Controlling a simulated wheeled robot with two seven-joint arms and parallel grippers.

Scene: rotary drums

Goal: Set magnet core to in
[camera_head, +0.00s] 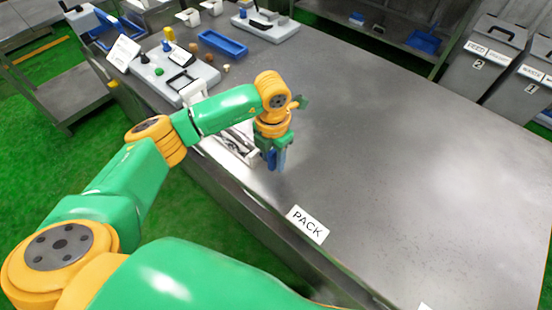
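My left gripper (275,158) points down with blue fingers over the near edge of the metal table, behind the PACK sign. The gap between its fingers is too small to judge, and I see nothing clearly held. A metal fixture (236,143) lies just left of the gripper at the table's edge, partly hidden by my arm. I cannot tell which part here is the magnet core. My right gripper is not in view; a green link at the bottom is mine.
A grey device (205,76) with coloured knobs stands at the table's left, near a blue tray (222,43) and another grey device (266,30). A white PACK sign (308,224) marks the near edge. Grey bins (490,60) stand far right. The table's middle is clear.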

